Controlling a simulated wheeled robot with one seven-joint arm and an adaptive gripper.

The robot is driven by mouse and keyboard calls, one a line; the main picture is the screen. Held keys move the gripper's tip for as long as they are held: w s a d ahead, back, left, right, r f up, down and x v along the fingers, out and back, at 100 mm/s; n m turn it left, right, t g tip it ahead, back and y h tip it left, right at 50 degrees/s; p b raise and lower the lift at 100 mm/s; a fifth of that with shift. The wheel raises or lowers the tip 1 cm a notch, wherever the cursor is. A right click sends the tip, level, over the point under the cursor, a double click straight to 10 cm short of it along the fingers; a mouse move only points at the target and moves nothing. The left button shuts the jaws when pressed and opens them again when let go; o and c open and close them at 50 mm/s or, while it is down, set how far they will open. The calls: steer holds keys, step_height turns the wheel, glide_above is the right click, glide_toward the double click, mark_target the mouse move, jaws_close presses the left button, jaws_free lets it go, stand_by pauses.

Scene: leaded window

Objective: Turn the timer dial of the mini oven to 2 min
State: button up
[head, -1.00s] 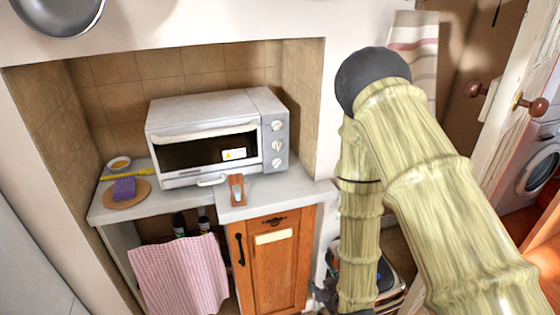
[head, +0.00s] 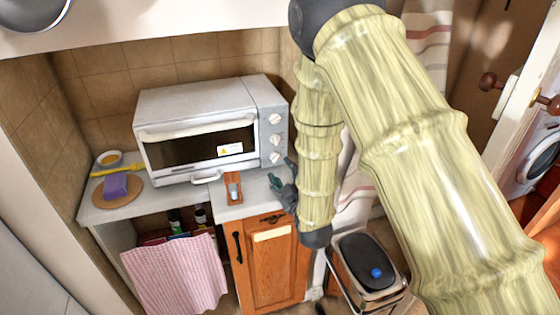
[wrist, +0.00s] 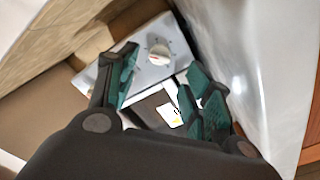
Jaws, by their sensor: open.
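The white and grey mini oven (head: 190,110) stands on the counter in the tiled alcove. Its right front panel carries three white dials in a column: top (head: 275,118), middle (head: 275,138) and bottom (head: 275,158). I cannot read their labels, so I cannot tell which is the timer. My gripper (head: 281,172) is open and empty, just in front of the panel's lower part, close to the bottom dial. In the wrist view one dial (wrist: 158,54) shows beyond and between the open teal-padded fingers (wrist: 161,66), with no visible contact.
An orange-brown holder (head: 233,188) lies on the counter left of my gripper. A wooden board (head: 118,196) with a purple sponge (head: 116,184) sits at the left. The alcove's right wall is close to my arm. A bin (head: 370,260) stands below right.

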mark_target(276, 158)
steer(key=shift+p+x, duration=0.65)
steer(key=shift+x, duration=2.15)
steer(key=shift+d, duration=0.1)
steer(key=shift+f, duration=0.1)
steer(key=c, duration=1)
